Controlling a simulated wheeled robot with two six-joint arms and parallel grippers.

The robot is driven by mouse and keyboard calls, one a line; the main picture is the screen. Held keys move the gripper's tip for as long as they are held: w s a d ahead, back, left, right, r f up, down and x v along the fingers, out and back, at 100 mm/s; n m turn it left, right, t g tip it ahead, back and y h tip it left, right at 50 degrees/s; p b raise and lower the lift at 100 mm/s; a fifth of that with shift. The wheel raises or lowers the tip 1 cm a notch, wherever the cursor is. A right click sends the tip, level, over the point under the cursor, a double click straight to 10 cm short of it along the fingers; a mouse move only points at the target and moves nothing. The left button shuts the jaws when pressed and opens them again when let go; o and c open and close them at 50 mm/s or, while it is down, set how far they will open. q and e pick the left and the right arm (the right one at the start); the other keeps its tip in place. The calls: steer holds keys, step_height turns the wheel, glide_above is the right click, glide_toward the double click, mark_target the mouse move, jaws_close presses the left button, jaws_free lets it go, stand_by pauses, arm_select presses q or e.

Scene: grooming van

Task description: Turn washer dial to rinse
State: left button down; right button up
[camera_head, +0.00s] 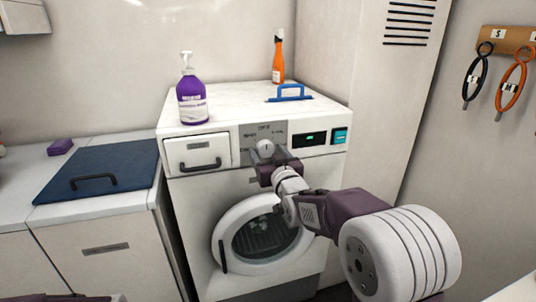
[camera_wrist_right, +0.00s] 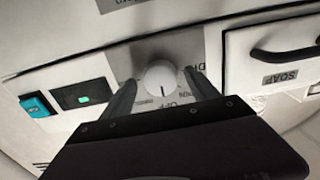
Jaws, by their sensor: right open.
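The washer (camera_head: 240,185) stands against the wall with its round door shut. Its white dial (camera_head: 265,148) sits on a grey panel (camera_head: 270,129) between the soap drawer and the small display. In the right wrist view the dial (camera_wrist_right: 161,78) carries a dark pointer line towards the word OFF; other labels around it are partly hidden or too small to read. My right gripper (camera_head: 265,163) is open at the dial. In the right wrist view its fingers (camera_wrist_right: 158,85) stand on either side of the knob; I cannot tell if they touch it. My left gripper is not in view.
The soap drawer (camera_head: 197,152) is left of the dial, the display (camera_head: 310,138) and teal button (camera_head: 340,135) right. A blue lid (camera_head: 100,171) covers the left counter.

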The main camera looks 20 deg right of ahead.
steer(key=c, duration=1.4)
steer(key=shift+o, duration=0.2)
steer(key=shift+m, duration=0.3)
steer(key=m+b, duration=0.1)
steer(key=m, duration=0.2)
steer(key=shift+f+b, duration=0.1)
steer(key=shift+b, duration=0.2)
steer(key=shift+m+b, duration=0.55)
steer(key=shift+m, duration=1.95)
steer(key=o, duration=1.4)
steer(key=shift+c, duration=0.2)
